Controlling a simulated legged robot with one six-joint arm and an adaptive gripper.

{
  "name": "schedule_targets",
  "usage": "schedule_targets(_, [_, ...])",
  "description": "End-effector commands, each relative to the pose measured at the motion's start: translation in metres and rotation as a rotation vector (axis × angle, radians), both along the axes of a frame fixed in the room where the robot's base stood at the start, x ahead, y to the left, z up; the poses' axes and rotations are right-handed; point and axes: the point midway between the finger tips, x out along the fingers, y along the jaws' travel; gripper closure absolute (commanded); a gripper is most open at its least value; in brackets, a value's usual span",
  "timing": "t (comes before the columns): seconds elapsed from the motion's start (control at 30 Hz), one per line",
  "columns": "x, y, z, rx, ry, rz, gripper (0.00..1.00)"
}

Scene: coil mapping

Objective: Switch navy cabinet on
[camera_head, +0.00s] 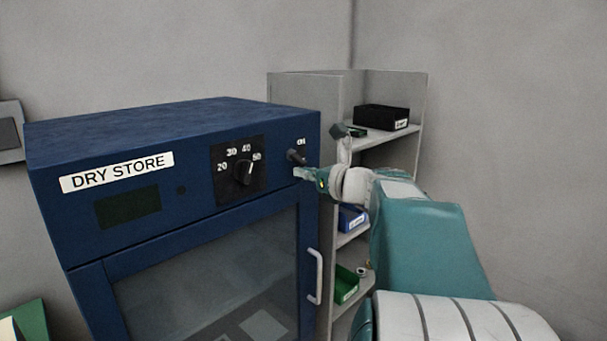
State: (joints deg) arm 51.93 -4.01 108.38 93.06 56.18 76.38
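The navy cabinet (120,225) stands at the left, with a "DRY STORE" label (117,172) on its upper front panel. The small display (128,207) under the label is dark. A black dial (243,173) marked 20 to 50 sits right of it. A small black switch (296,156) with an "ON" mark above it is near the panel's right edge. My gripper (303,174) is at the panel's right edge, just below the switch. Whether it touches the switch or panel, and whether its fingers are open, I cannot tell.
The cabinet's glass door is closed, with a pale vertical handle (316,276) at its right. A grey shelf unit (302,92) stands behind, holding a black bin (382,117), a blue bin (352,217) and a green bin (346,285). A green object (32,320) is at the lower left.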

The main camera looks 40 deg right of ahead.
Motion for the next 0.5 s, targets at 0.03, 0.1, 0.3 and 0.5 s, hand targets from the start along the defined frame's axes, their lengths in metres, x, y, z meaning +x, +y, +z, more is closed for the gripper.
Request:
schedule_targets(0.03, [-0.001,0.000,0.003,-0.005,0.017,-0.001,1.00])
schedule_targets(0.1, [-0.001,0.000,0.005,-0.009,0.050,-0.002,1.00])
schedule_targets(0.3, [-0.004,0.000,0.012,-0.022,0.187,-0.002,1.00])
schedule_targets(0.5, [-0.006,-0.001,0.019,-0.033,0.350,-0.002,1.00])
